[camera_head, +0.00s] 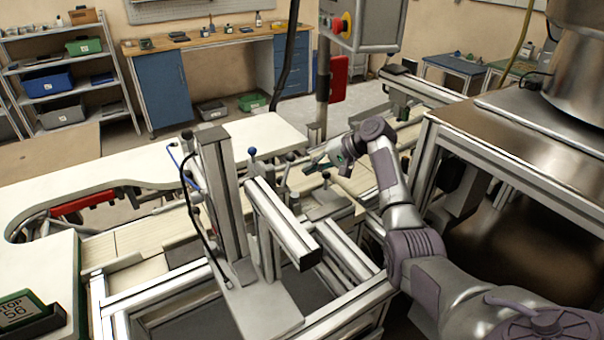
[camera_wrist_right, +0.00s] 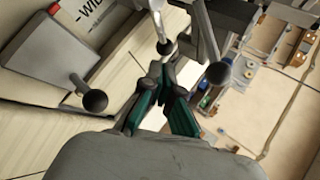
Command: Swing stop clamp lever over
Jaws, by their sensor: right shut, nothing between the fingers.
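My right gripper (camera_head: 318,163) is over the conveyor, with its green fingers shut and empty; its fingertips show in the right wrist view (camera_wrist_right: 167,75). Just beyond them, a metal lever ends in a dark knob (camera_wrist_right: 166,47); I cannot tell whether they touch. A second black-knobbed lever (camera_wrist_right: 218,73) stands to the right of the fingers. A third black knob (camera_wrist_right: 95,101) is on a lever at a grey plate (camera_wrist_right: 45,60), left of the fingers. In the head view, several small levers stand near the gripper, one with a blue knob (camera_head: 252,152). Which is the stop clamp lever is unclear.
An upright metal post frame (camera_head: 222,205) and a horizontal beam (camera_head: 285,222) stand left of my right arm. A pale conveyor (camera_head: 150,232) runs beneath. A steel-topped bench (camera_head: 520,130) is close on the right. A control box with a red button (camera_head: 340,25) hangs above.

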